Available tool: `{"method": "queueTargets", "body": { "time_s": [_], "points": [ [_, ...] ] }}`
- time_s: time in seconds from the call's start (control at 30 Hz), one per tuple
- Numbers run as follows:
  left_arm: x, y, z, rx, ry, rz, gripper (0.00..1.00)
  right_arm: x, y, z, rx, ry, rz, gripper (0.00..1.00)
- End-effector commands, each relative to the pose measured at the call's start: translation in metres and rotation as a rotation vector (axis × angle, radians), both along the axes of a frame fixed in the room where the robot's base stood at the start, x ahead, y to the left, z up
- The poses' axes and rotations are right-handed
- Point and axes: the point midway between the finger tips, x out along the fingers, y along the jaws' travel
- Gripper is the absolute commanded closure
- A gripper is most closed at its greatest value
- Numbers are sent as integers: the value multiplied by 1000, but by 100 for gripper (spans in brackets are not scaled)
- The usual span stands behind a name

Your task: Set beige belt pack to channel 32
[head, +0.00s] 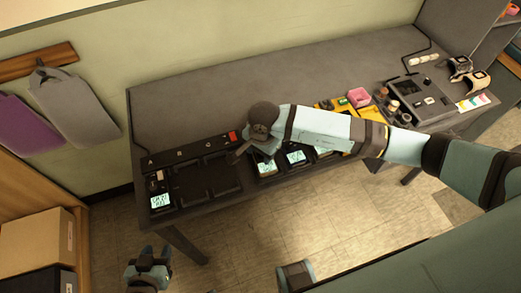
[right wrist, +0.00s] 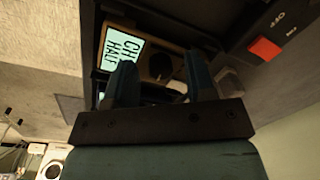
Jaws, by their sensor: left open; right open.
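A belt pack with a beige-looking face (right wrist: 158,66) and a lit screen (right wrist: 122,50) shows between and beyond my right fingers in the right wrist view. Its screen reads "CH" and "HALF", partly cut by a finger; no channel number is readable. My right gripper (right wrist: 160,72) is open, its fingers close to the pack; contact cannot be told. In the head view my right gripper (head: 247,157) is over the middle of the dock row, partly hiding a pack with a lit screen (head: 267,168). My left gripper (head: 148,268) is open and empty, low at the bottom left, away from the table.
Another lit pack (head: 161,200) sits at the row's left end, beside empty dark bays (head: 205,178). More lit packs (head: 297,157) stand right of my right gripper. A dark console (head: 420,98) stands at the right.

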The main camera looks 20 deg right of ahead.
Motion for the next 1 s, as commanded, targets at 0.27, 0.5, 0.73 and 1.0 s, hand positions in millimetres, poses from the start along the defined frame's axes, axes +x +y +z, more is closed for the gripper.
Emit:
{"method": "queueTargets", "body": {
  "time_s": [0.27,0.5,0.73,1.0],
  "points": [
    [0,0,-1,0,1,0,57,0,0,0,0,0,0,73],
    [0,0,-3,1,3,0,57,0,0,0,0,-1,-7,100],
    [0,0,-14,0,5,0,57,1,0,-1,-1,-3,-157,100],
    [1,-1,-11,-5,5,2,57,0,0,1,0,0,-239,100]
  ]
}}
